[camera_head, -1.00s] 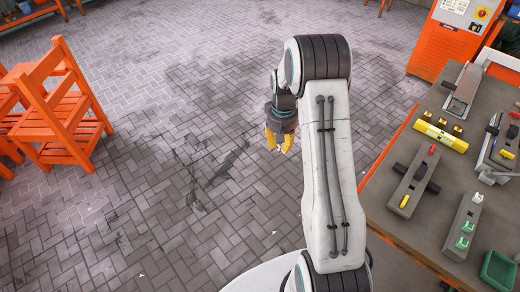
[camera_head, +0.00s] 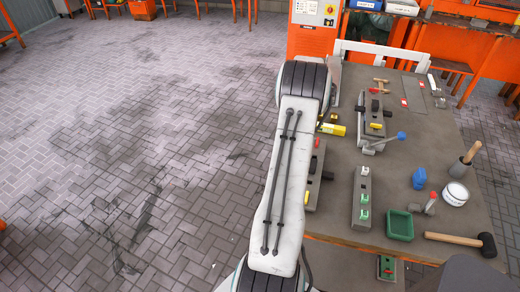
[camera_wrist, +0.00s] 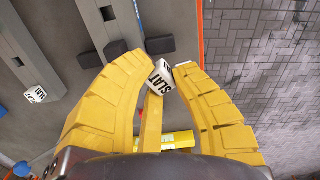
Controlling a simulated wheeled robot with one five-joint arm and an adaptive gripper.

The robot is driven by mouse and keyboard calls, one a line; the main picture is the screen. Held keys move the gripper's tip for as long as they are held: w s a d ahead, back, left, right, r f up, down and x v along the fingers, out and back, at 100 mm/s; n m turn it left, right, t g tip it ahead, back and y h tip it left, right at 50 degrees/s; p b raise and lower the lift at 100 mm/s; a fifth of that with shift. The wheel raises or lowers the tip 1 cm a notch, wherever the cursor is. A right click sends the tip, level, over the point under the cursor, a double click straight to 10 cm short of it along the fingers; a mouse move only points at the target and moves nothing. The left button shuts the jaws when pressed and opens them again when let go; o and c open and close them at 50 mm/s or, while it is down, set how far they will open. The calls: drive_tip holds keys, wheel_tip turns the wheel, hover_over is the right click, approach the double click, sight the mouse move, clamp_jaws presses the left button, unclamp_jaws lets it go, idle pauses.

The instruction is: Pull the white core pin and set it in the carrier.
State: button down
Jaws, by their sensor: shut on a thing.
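My gripper (camera_wrist: 160,80) has two yellow fingers, shut on a white block-headed pin (camera_wrist: 161,75) marked with black letters. A narrow yellow bar (camera_wrist: 152,122) runs below the white head; I cannot tell if it is the pin's shank. A yellow block (camera_head: 332,129), possibly the carrier, lies at the table's left edge beside my arm. A yellow piece (camera_wrist: 178,140), perhaps the same block, shows behind the fingers. Another white lettered head (camera_wrist: 35,94) sits on a grey bar, apart from my gripper.
A grey bar with green and white pieces (camera_head: 362,200) stands on the table (camera_head: 400,170). Near it are a green tray (camera_head: 399,225), a blue object (camera_head: 419,178), a white tub (camera_head: 455,194) and a mallet (camera_head: 470,241). Open brick floor (camera_head: 120,140) lies left.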

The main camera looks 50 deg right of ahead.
drive_tip(key=s+d+r+m+p, duration=0.1)
drive_tip(key=s+d+m, duration=0.15)
drive_tip(key=s, duration=0.45)
drive_tip(key=s+d+r+m, duration=0.1)
drive_tip(key=s+d, duration=0.2)
drive_tip(key=s, duration=0.3)
drive_tip(key=m, duration=0.2)
hover_over(365, 183)
drive_tip(key=a, duration=0.2)
drive_tip(key=shift+s+d+r+p, duration=0.2)
drive_tip(key=shift+r+p, duration=0.15)
drive_tip(key=shift+r, duration=0.1)
drive_tip(key=shift+f, duration=0.2)
drive_tip(key=shift+f+b, duration=1.75)
drive_tip(key=shift+f, duration=1.45)
drive_tip(key=shift+f+b, duration=1.3)
drive_tip(key=shift+f, duration=0.4)
drive_tip(key=c, duration=0.5)
unclamp_jaws()
drive_tip(key=shift+c, duration=0.2)
drive_tip(key=shift+a, duration=0.1)
